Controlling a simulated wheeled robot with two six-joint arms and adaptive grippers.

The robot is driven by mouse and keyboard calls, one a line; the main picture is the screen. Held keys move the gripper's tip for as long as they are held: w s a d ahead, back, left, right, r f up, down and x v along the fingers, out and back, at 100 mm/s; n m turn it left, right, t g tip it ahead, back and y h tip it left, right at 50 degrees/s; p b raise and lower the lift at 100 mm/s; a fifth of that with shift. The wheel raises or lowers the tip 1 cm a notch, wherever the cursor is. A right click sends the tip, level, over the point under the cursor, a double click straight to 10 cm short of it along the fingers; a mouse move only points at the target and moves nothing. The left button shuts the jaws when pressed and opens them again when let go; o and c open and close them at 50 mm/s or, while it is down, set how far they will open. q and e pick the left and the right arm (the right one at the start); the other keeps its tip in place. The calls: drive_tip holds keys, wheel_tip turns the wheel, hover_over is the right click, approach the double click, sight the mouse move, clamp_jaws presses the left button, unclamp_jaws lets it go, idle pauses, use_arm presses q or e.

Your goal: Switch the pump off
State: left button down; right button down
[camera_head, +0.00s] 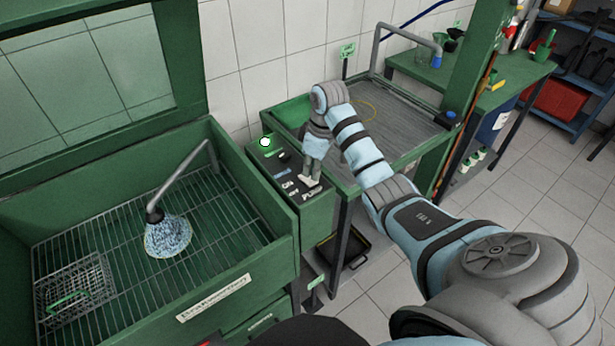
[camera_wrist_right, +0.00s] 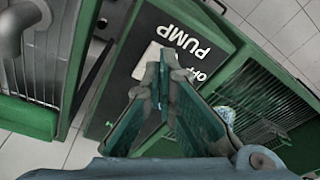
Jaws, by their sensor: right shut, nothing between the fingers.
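The pump control box (camera_head: 316,217) is green with a dark top panel carrying ON, OFF and PUMP lettering. A round lamp (camera_head: 265,142) on it glows white-green. My right gripper (camera_head: 309,180) is shut and empty, pointing down at the panel beside the lettering. In the right wrist view its fingertips (camera_wrist_right: 172,68) are close to a pale square part (camera_wrist_right: 146,62), next to OFF and PUMP; I cannot tell whether they touch. The gripper partly hides the panel. A bluish-white spray (camera_head: 168,236) comes from the bent spout (camera_head: 182,178). My left gripper is not in view.
The green wash basin (camera_head: 228,305) at left has a grate and a wire basket (camera_head: 75,289). A draining tray (camera_head: 425,125) lies behind my right arm, with a bent pipe (camera_head: 377,45) and a green post (camera_head: 470,85) nearby. Open floor is at right.

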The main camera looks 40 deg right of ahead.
sight(312, 181)
drive_tip(key=shift+f+b, duration=0.45)
drive_tip(key=shift+f, duration=0.55)
drive_tip(key=shift+r, duration=0.1)
wheel_tip(312, 181, up, 7)
drive_tip(key=p, duration=0.8)
drive_tip(key=shift+r, duration=0.1)
